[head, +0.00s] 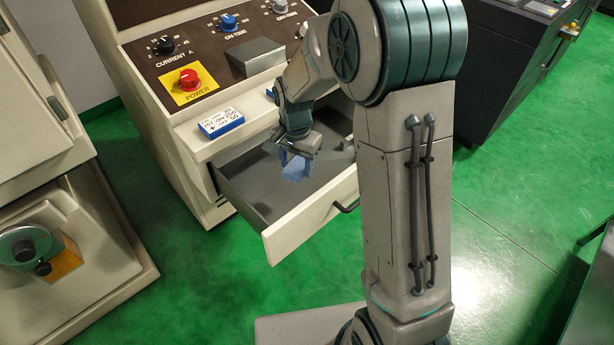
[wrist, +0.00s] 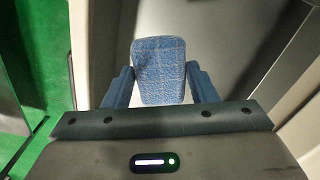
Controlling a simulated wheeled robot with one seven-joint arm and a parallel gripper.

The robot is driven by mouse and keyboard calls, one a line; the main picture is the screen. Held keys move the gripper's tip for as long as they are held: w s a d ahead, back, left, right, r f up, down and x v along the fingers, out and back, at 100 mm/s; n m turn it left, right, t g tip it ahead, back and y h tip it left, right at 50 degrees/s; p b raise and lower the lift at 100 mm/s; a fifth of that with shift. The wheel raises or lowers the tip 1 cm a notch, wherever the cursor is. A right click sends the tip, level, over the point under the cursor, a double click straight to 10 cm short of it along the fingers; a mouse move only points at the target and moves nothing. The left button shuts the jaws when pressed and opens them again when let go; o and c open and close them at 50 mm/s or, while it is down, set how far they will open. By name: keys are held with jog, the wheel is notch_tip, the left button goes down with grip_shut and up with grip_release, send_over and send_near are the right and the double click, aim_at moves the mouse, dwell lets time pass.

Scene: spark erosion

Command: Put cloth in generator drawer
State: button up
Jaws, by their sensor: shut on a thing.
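The blue cloth (head: 295,170) is a small folded pad, held over the open generator drawer (head: 262,217). In the wrist view the cloth (wrist: 159,70) sits between the two blue fingers of my gripper (wrist: 160,86), which are shut on it from both sides. My gripper (head: 296,158) points down into the drawer space. The drawer is pulled out from the beige generator cabinet, and its grey floor looks bare where I can see it. My arm hides part of the drawer's right side. I cannot tell whether the cloth touches the drawer floor.
A blue-and-white labelled box (head: 220,122) stands on the cabinet ledge above the drawer. The control panel has a red power button (head: 188,79) and knobs. A dark drawer handle (head: 347,206) sticks out in front. Another beige machine (head: 60,235) stands left. Green floor lies around.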

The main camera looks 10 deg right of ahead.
aim_at(284, 170)
jog(key=a+f+m+b, duration=0.1)
jog(key=b, duration=0.1)
jog(key=s+a+f+m+b, duration=0.1)
jog(key=a+f+b, duration=0.1)
jog(key=b, duration=0.1)
jog(key=shift+a+m, duration=0.15)
jog(key=shift+m, duration=0.85)
jog(key=f, duration=0.3)
jog(key=a+f+b, duration=0.1)
jog(key=f, duration=0.2)
jog(key=f+b, duration=0.1)
jog(key=f, duration=0.3)
jog(key=shift+s+a, duration=0.2)
jog(key=shift+s, duration=0.1)
jog(key=shift+f+b, duration=0.1)
jog(key=shift+b, duration=0.25)
jog(key=o, duration=1)
jog(key=shift+c, duration=0.2)
